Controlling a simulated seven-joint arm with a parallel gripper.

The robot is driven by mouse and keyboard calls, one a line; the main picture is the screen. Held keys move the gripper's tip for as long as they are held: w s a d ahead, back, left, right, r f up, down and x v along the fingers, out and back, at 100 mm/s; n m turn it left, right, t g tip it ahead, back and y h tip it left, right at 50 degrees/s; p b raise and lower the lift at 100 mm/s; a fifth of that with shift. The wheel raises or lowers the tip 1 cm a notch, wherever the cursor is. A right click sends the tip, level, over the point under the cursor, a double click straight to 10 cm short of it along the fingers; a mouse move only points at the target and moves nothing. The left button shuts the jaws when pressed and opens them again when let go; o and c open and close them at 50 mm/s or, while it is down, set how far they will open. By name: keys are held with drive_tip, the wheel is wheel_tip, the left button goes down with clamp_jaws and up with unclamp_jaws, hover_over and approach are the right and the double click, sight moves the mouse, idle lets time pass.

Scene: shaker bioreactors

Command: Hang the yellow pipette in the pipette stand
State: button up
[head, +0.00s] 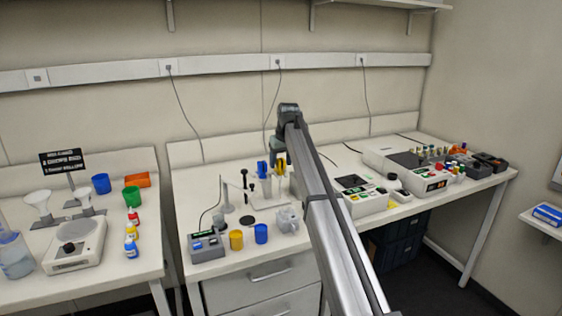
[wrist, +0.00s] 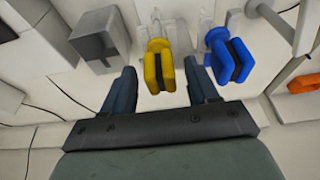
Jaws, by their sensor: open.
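The yellow pipette (wrist: 158,66) is between the two fingers of my gripper (wrist: 159,68) in the wrist view, with a gap visible on both sides. My gripper is open. The yellow pipette's top also shows in the head view (head: 281,167), just below the end of my arm. The blue pipette (wrist: 230,55) is to its right in the wrist view; in the head view it is to its left (head: 262,169). Both appear upright at the pale pipette stand (wrist: 182,22). How the yellow pipette is seated in the stand is hard to tell.
A grey box (wrist: 98,40) is left of the yellow pipette in the wrist view. In the head view, a yellow cup (head: 236,240), a blue cup (head: 261,233) and a grey device (head: 206,246) stand at the bench front. A control unit (head: 364,203) is to the right.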

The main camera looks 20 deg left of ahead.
drive_tip(key=shift+r, duration=0.1)
drive_tip(key=shift+r, duration=3.4)
